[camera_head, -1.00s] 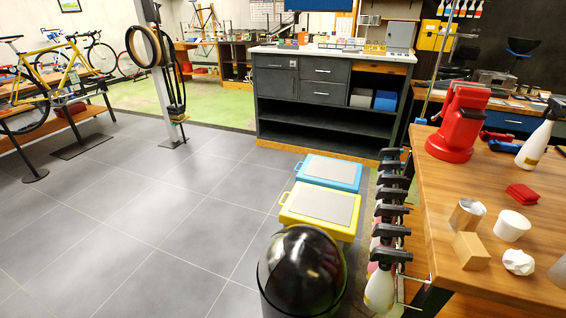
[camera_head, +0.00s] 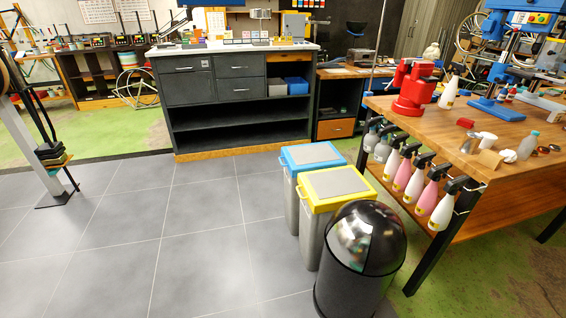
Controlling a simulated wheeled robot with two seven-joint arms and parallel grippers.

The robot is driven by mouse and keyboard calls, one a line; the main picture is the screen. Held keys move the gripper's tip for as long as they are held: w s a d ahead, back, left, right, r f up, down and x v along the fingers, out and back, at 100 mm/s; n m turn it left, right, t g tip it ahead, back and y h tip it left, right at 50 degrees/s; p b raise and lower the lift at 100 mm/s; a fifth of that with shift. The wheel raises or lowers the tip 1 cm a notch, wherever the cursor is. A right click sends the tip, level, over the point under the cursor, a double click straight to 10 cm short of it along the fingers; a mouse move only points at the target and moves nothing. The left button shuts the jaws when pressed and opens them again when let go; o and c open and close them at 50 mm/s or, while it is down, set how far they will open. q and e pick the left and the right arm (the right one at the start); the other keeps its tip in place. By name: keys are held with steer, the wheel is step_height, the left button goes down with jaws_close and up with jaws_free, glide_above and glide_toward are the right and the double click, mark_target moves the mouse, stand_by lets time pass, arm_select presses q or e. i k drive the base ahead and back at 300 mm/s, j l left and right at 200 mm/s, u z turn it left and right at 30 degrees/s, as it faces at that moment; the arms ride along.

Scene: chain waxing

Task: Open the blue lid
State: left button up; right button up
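The blue lid (camera_head: 312,154) sits flat and shut on a grey bin (camera_head: 291,203) on the floor, right of the middle of the head view. It has a grey panel on top and a blue handle at its left front edge. The bin stands behind a similar bin with a yellow lid (camera_head: 337,186). Neither of my grippers shows in the head view.
A black domed bin (camera_head: 366,245) stands in front of the yellow-lidded bin. A wooden workbench (camera_head: 420,116) with several spray bottles (camera_head: 403,172) hanging on its side is at the right. A dark cabinet (camera_head: 240,100) is behind. Grey floor (camera_head: 190,240) at the left is clear.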

mark_target(300, 158)
steer(key=i+j+u, duration=0.25)
steer(key=i, duration=0.2)
steer(key=i+u, duration=0.25)
steer(key=i, duration=0.15)
steer(key=i+j, duration=0.1)
steer(key=i, duration=0.9)
steer(key=i+j+z, duration=0.1)
steer(key=i, duration=0.4)
